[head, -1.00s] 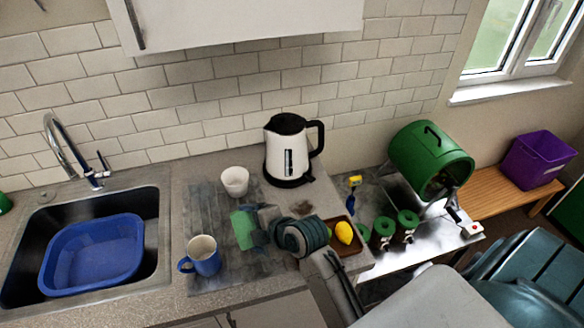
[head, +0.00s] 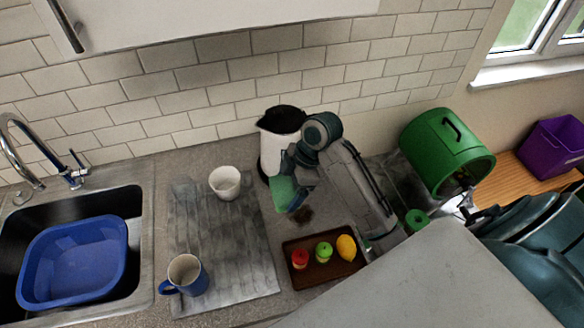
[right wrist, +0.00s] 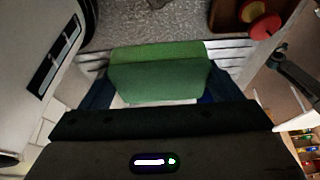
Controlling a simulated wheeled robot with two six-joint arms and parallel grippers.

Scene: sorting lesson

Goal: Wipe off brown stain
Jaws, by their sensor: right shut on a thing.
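The brown stain (head: 302,214) is a small dark smudge on the grey counter, between the kettle and the brown tray. My right gripper (head: 295,180) is shut on a green sponge (head: 285,193). In the head view the sponge appears just behind and left of the stain, in front of the kettle. I cannot tell whether it touches the counter. In the right wrist view the sponge (right wrist: 158,75) sits squarely between the two fingers. My left gripper is not in view.
A white kettle (head: 268,160) stands close behind the sponge. A brown tray (head: 325,274) with red, green and yellow fruit lies in front. A white cup (head: 225,182) and a blue mug (head: 196,281) stand on the grey draining board (head: 245,270). A blue basin (head: 75,262) is in the sink.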

